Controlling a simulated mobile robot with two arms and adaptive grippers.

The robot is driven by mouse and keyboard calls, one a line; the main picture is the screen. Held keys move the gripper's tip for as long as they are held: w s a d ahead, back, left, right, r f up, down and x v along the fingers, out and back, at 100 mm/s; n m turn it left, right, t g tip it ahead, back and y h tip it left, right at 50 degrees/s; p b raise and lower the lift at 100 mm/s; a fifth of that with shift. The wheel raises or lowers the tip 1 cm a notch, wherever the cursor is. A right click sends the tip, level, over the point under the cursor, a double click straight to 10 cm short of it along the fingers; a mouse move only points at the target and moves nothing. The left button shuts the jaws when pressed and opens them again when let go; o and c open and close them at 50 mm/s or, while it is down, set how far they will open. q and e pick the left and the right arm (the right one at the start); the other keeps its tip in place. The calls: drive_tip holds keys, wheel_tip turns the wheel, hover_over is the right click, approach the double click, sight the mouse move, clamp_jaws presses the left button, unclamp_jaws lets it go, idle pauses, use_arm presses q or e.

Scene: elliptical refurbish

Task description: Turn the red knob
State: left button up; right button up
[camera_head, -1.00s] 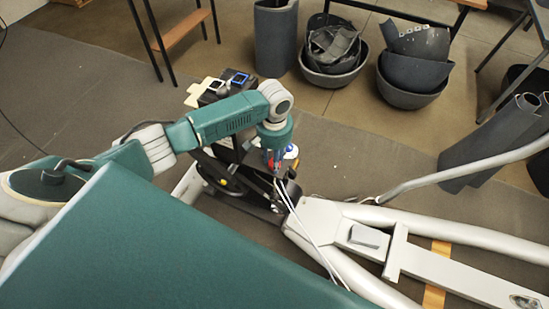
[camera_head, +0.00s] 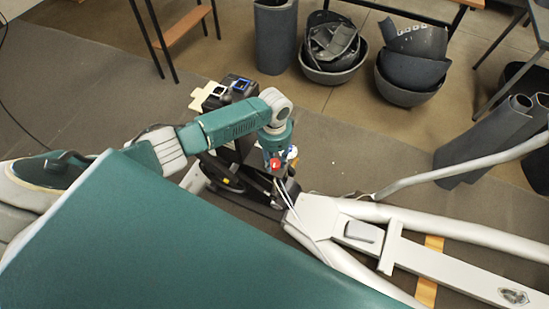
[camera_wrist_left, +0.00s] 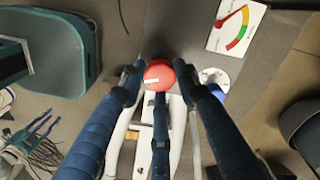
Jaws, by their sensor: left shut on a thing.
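The red knob (camera_wrist_left: 158,75) is round, with a small white mark on its face, and shows near the middle of the left wrist view. The dark blue fingers of my left gripper (camera_wrist_left: 159,86) are closed around its sides. In the head view my left gripper (camera_head: 275,168) points down at the dark machine, with the red knob (camera_head: 275,163) at its tips. The fingers hide part of the knob's rim and its mount.
A dial plate with red, yellow and green (camera_wrist_left: 237,27) lies beside the knob, and a white-and-blue round part (camera_wrist_left: 216,80) sits close to the right finger. Grey-white frame tubes (camera_head: 440,228) extend right. Grey bowls (camera_head: 411,80) stand at the back.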

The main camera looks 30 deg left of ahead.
sight(275, 163)
use_arm(q)
drive_tip(key=shift+m, duration=1.9)
drive_tip(key=o, duration=1.1)
drive_tip(key=shift+o, duration=0.2)
wheel_tip(275, 163, up, 12)
